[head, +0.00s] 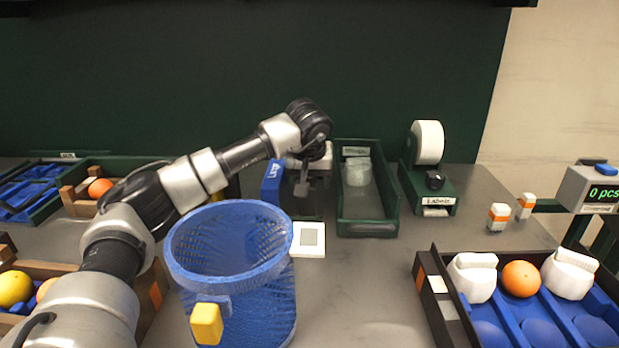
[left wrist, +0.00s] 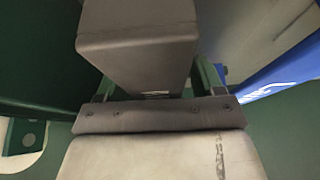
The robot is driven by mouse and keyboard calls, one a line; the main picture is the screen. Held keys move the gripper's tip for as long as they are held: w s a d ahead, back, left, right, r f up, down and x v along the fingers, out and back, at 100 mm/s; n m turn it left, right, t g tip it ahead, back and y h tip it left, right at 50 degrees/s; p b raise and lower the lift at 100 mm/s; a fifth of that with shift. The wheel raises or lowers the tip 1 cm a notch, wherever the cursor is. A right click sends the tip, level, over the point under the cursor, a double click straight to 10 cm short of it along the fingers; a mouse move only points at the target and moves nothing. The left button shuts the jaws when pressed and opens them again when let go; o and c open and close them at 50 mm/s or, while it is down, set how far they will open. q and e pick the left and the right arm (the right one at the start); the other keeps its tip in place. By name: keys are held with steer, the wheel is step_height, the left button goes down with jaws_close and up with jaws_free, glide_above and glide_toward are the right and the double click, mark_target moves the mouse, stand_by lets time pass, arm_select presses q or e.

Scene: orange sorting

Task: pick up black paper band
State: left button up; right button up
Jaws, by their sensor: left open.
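My left gripper (head: 301,188) points down over a dark green bin (head: 312,214) at the back middle of the table, in the head view. It is open; its fingertips are small and dark against the bin. I cannot make out a black paper band in either view; the gripper and wrist cover much of that bin. The left wrist view is filled by close grey and pale parts, with green walls beside them and a blue surface with white marks at the right. My right gripper is not in view.
A blue mesh basket (head: 228,235) stands in front of my left arm. A green tray (head: 366,228) with a clear cup (head: 358,172) is right of the gripper, then a label dispenser (head: 430,175). A blue-lined crate (head: 440,308) holds an orange (head: 521,278) at the front right.

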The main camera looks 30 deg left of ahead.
arm_select(q)
steer(key=shift+r, duration=0.1)
steer(key=c, duration=1)
